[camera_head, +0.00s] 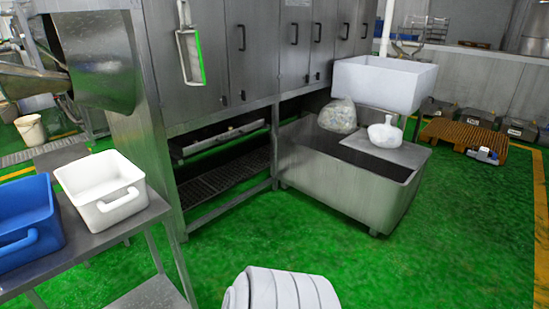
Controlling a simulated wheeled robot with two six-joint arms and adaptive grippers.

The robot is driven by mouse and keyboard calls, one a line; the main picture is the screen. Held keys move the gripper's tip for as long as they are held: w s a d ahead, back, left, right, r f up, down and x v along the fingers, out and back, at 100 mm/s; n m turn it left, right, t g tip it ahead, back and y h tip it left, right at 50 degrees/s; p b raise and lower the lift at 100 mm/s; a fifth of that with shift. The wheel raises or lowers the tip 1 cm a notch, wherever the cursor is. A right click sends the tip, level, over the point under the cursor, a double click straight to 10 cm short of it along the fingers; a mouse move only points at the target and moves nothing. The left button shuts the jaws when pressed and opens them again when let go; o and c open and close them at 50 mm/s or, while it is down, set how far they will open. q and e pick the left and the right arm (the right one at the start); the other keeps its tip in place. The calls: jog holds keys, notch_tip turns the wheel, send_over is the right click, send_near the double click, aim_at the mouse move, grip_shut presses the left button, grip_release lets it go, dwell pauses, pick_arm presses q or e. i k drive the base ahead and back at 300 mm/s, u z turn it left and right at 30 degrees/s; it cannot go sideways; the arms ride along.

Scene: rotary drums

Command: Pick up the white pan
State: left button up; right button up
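A white pan (118,212) with a looped handle on its near side stands upright on a metal table (150,223) at the left. It looks empty. A blue pan (30,242) of similar shape stands close to its left, cut off by the picture's edge. Neither of my grippers is in view, so nothing shows at the white pan.
A steel cabinet (213,70) stands behind the table. A steel bin (340,190) on the green floor (430,240) has bags on top and a white tub (375,88) behind it.

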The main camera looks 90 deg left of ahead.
aim_at(105, 189)
jog(key=i, duration=0.4)
jog(key=u, duration=3.75)
